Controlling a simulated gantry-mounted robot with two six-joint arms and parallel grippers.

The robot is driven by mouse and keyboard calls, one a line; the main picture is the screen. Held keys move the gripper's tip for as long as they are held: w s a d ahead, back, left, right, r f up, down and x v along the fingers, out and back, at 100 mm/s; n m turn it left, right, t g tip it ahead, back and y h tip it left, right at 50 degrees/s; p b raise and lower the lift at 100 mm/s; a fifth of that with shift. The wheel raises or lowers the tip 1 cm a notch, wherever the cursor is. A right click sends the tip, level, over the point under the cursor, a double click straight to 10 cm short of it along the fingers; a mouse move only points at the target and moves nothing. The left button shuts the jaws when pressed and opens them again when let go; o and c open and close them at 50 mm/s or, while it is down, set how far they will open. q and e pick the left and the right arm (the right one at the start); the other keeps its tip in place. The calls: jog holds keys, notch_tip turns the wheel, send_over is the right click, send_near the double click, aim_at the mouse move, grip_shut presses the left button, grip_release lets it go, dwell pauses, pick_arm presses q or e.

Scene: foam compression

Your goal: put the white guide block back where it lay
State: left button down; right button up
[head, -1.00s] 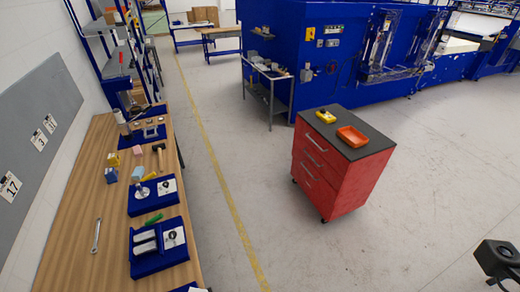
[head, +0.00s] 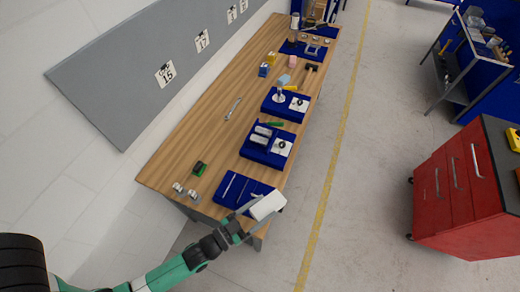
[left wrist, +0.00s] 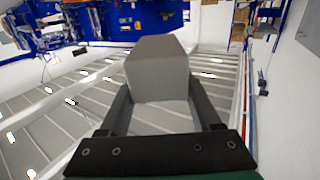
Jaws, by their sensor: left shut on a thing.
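The white guide block (head: 268,206) is held in my left gripper (head: 247,217), at the near end of the long wooden bench in the head view. The block is tilted and appears held off the surface, in front of the bench's near right corner. In the left wrist view the block (left wrist: 160,70) sits between the two dark fingers of my left gripper (left wrist: 165,105), which are shut on it. Behind it, the near blue tray (head: 232,186) holds thin metal pieces. My right gripper does not show.
The wooden bench (head: 190,140) carries more blue trays (head: 262,150), a wrench (head: 233,108), a green-and-black item (head: 199,168) and small metal parts (head: 185,190). A red cabinet (head: 450,195) stands at the right. The floor between is clear.

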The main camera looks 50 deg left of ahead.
pick_arm(q)
jog(key=a+f+n+g+y+b, duration=0.1)
jog(key=a+f+n+y+b, duration=0.2)
jog(key=a+b, duration=0.4)
jog(key=s+a+f+n+g+y+b, duration=0.1)
jog(key=a+f+y+b, duration=0.2)
jog(key=a+f+b, duration=0.5)
jog(key=a+n+g+y+b, duration=0.1)
jog(key=a+n+y+b, duration=0.2)
jog(key=b, duration=0.7)
jog(key=shift+m, duration=0.4)
jog(key=shift+s+a+f+b, duration=0.15)
jog(key=shift+f+b, duration=0.5)
jog(key=shift+f, duration=0.8)
jog(key=shift+s+a+f+b, duration=0.15)
jog(key=shift+f+b, duration=0.5)
jog(key=shift+f, duration=0.75)
notch_tip(320, 180, down, 4)
jog(key=b, duration=0.2)
jog(key=shift+w+f+b, duration=0.1)
jog(key=shift+f+b, duration=0.05)
jog(key=shift+b, duration=0.25)
jog(key=shift+f+b, duration=0.25)
jog(key=shift+b, duration=0.05)
jog(key=shift+c, duration=0.4)
grip_release()
jog(key=shift+r, duration=0.1)
